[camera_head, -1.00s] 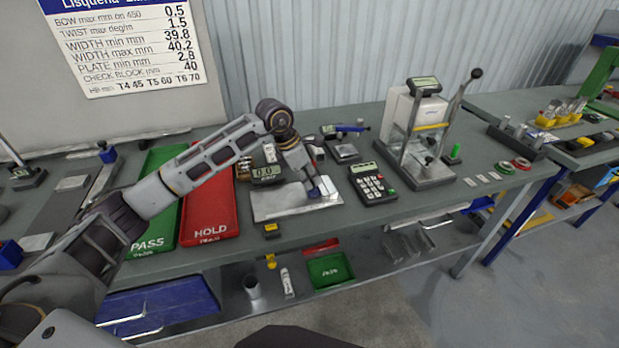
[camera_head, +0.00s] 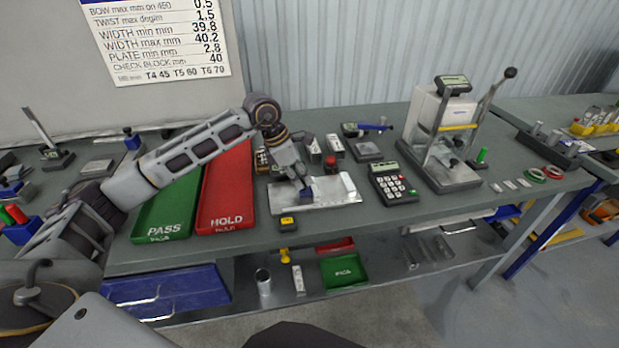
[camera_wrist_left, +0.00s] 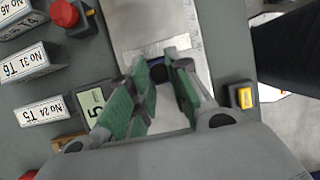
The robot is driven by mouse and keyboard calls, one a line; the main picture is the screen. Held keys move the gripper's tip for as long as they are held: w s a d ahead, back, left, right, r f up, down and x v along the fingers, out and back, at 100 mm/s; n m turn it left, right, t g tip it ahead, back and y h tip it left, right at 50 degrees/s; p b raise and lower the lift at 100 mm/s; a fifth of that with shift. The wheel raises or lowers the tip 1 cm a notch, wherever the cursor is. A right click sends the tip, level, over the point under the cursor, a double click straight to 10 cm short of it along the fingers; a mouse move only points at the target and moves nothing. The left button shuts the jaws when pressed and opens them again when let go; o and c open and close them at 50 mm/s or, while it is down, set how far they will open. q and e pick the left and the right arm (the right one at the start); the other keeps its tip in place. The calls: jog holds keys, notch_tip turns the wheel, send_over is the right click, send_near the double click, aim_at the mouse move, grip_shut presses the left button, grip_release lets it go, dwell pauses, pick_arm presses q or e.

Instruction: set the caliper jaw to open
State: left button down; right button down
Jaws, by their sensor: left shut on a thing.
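A pale metal plate (camera_head: 325,192) lies flat near the table's front edge, with a lighter block (camera_head: 348,184) at its right end. My left gripper (camera_head: 303,190) reaches down over the plate's left part. It is shut on a small dark blue piece, seemingly the caliper jaw (camera_head: 306,194). In the left wrist view the green-padded fingers (camera_wrist_left: 160,80) stand around this dark blue piece (camera_wrist_left: 156,64). A digital display (camera_wrist_left: 95,103) beside the fingers shows a 5, the rest being covered; my gripper hides it in the head view. My right gripper is not in view.
Left of the plate are the red HOLD tray (camera_head: 226,195) and green PASS tray (camera_head: 168,207). A calculator-like keypad (camera_head: 393,183) and a lever press (camera_head: 448,140) stand right. A yellow-black block (camera_head: 288,223) sits at the front edge. Labelled blocks (camera_head: 334,146) stand behind.

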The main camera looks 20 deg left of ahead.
pick_arm(q)
jog(key=shift+s+a, duration=0.15)
jog(key=shift+a, duration=0.1)
jog(key=c, duration=1.3)
grip_release()
jog(key=v, duration=1.2)
jog(key=shift+f, duration=0.1)
